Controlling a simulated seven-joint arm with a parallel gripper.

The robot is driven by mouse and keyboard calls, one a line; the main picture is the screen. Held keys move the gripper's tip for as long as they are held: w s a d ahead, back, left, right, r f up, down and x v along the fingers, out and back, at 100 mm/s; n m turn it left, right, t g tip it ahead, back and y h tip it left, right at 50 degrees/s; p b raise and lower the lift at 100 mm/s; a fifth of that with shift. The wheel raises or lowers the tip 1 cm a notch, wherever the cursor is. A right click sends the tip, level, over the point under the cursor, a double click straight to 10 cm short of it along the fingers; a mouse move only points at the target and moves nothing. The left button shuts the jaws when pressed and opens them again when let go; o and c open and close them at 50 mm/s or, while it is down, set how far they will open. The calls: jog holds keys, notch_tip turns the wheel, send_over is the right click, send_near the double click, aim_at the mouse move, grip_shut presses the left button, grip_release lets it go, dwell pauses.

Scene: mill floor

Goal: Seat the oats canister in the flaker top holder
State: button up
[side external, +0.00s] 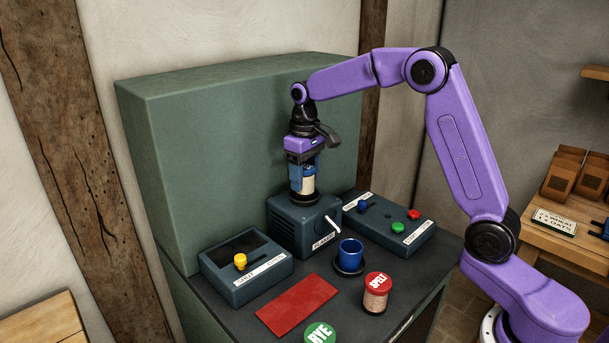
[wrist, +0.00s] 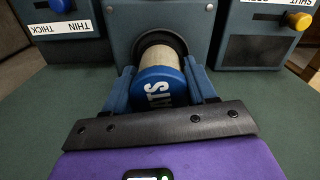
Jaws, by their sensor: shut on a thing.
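The oats canister (side external: 308,184) has a blue lid and a pale body. My gripper (side external: 302,182) is shut on it above the flaker (side external: 304,224), a dark box with a crank at its front. In the wrist view the canister (wrist: 160,90) is between the fingers, its lid lettering partly readable as "ATS". Its lower end meets the dark round flaker top holder (wrist: 160,42). The canister looks upright and in line with the holder. I cannot tell whether its base is fully down in it.
A box with a yellow knob (side external: 240,260) stands left of the flaker, and a button panel (side external: 398,228) right. In front are a blue cup (side external: 350,254), the spelt canister (side external: 376,294), the rye canister (side external: 320,333) and a red mat (side external: 297,304). A green panel (side external: 220,150) rises behind.

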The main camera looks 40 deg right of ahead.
aim_at(305, 166)
jog(key=shift+f, duration=0.6)
dwell(0.3)
jog(key=o, duration=0.9)
jog(key=shift+r, duration=5.45)
jog(key=shift+s, duration=0.1)
